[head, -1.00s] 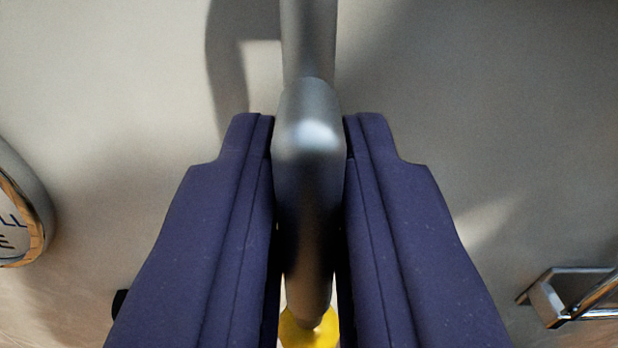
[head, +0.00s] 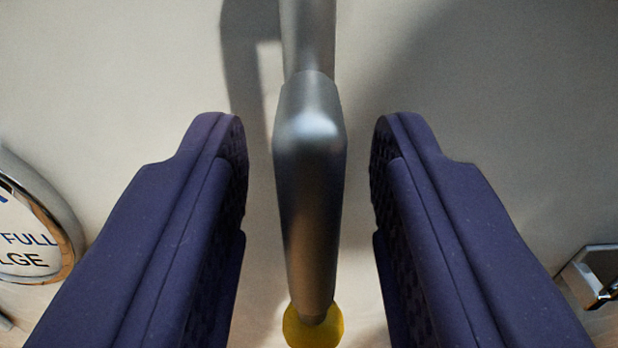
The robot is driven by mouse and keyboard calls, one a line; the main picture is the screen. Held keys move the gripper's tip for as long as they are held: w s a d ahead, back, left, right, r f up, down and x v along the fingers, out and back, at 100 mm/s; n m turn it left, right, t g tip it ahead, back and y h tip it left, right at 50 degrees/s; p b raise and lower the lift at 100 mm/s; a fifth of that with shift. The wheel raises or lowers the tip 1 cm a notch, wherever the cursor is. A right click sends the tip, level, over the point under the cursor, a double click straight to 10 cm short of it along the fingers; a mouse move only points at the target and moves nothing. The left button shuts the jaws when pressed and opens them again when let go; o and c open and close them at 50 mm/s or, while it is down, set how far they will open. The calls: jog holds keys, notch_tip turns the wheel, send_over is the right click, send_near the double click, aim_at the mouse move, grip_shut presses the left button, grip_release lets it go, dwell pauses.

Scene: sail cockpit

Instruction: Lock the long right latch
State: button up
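A grey metal latch handle (head: 309,190) runs down the middle of the head view, with a narrower grey bar at its top and a yellow round piece (head: 313,328) at its lower end. My gripper (head: 309,150) has two dark blue padded fingers, one on each side of the handle. The fingers are open, with a clear gap between each finger and the handle, so neither touches it. The handle is between them but not held. I cannot tell from this view whether this is the long right latch.
A round chrome-rimmed gauge (head: 40,235) with lettering that includes "FULL" is at the left edge. A chrome fitting (head: 595,275) is at the right edge. A pale wall (head: 480,90) lies behind, with a shadow left of the handle.

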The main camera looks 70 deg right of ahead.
jog(key=v, duration=0.7)
jog(key=shift+a, duration=0.4)
jog(key=shift+s, duration=0.1)
